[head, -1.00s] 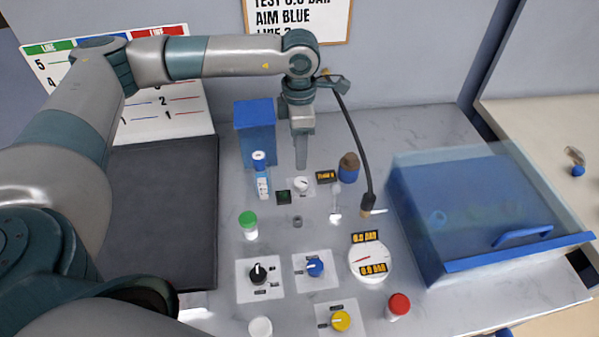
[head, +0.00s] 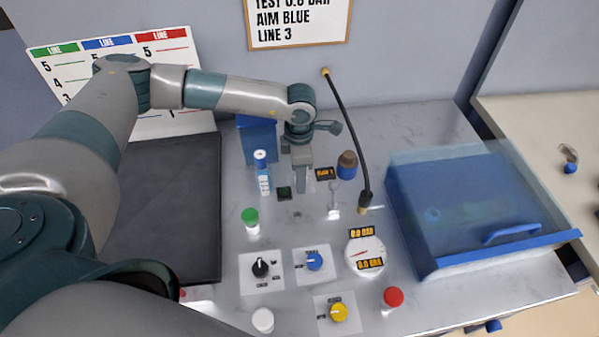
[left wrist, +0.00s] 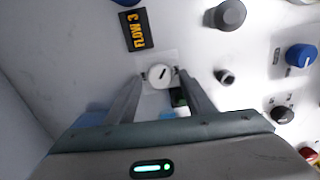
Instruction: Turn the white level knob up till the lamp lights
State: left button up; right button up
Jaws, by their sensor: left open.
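The white level knob (left wrist: 156,77), with a dark pointer line slanting up to the right, sits on a pale square plate in the left wrist view. My left gripper (left wrist: 160,75) is open, with one fingertip on each side of the knob; whether they touch it I cannot tell. In the head view my left gripper (head: 302,187) comes down over the knob and hides it. A dark green square (head: 284,193) beside the knob is unlit; whether it is the lamp I cannot tell. My right gripper is not in view.
A black hose (head: 350,130) hangs right. Black (head: 260,267), blue (head: 314,261) and yellow (head: 339,312) knobs are nearer me.

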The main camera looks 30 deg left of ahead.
pick_arm(q)
jog(key=shift+c, duration=0.3)
jog(key=c, duration=1)
jog(key=m+b, duration=0.2)
jog(key=b, duration=0.1)
jog(key=shift+w+f, duration=0.1)
jog(key=shift+f, duration=0.15)
jog(key=shift+r+m+b, duration=0.25)
jog(key=shift+m+b, duration=0.35)
jog(key=shift+b, duration=0.2)
jog(key=o, duration=1.1)
jog(key=shift+c, duration=0.2)
jog(key=shift+r, duration=0.1)
